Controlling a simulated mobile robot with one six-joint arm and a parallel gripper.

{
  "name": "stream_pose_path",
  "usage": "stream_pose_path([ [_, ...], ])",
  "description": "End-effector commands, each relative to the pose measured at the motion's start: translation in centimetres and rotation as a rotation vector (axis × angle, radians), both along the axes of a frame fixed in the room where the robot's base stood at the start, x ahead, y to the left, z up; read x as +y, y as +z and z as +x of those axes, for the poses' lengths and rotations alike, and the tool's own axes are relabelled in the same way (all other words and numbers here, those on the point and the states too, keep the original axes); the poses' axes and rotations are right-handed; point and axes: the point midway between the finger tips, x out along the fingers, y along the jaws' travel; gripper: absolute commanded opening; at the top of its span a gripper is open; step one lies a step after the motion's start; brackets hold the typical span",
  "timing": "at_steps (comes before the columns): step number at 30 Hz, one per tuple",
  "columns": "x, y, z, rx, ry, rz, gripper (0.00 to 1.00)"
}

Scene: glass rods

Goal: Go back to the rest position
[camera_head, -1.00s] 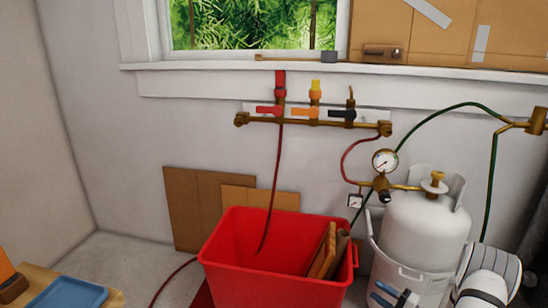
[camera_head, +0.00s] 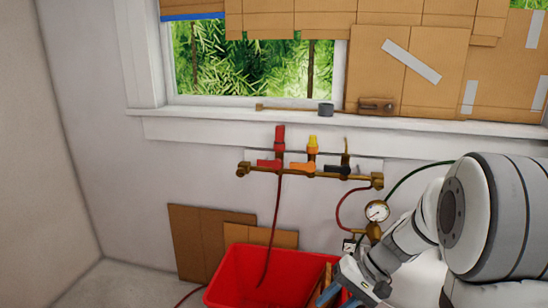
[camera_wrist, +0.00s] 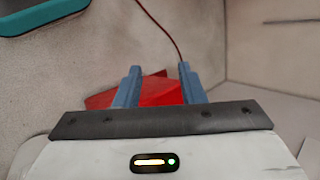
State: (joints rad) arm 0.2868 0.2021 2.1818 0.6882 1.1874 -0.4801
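My arm is folded at the right side of the head view. My gripper (camera_head: 338,292) points down and left near the right end of the red crate (camera_head: 232,262). In the wrist view my gripper (camera_wrist: 159,72) shows two blue fingers standing apart with nothing held between them. A red surface (camera_wrist: 158,92) lies beyond the fingers there. I cannot tell whether the fingertips are over the crate or in front of it.
A brass manifold (camera_head: 315,175) with red, orange and black valve handles is on the wall. A pressure gauge (camera_head: 376,211) hangs at its right, partly near my arm. Cardboard sheets (camera_head: 198,240) lean behind the crate. A teal-edged object (camera_wrist: 45,14) shows in the wrist view.

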Motion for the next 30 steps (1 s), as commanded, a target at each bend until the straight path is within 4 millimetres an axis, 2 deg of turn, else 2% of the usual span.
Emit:
stream_pose_path([
  [1, 0.4, 3.2, -1.4, -0.017, 0.029, -0.064, 0.36],
  [3, 0.6, 5.5, -3.2, -0.038, 0.058, -0.157, 0.36],
  [9, 0.1, 11.7, -7.8, -0.143, 0.115, -0.41, 0.36],
  [15, -0.9, 16.6, -10.9, -0.283, 0.135, -0.606, 0.36],
  [21, -1.8, 18.6, -12.1, -0.37, 0.134, -0.695, 0.36],
  [30, -1.9, 18.6, -12.2, -0.381, 0.132, -0.708, 0.36],
])
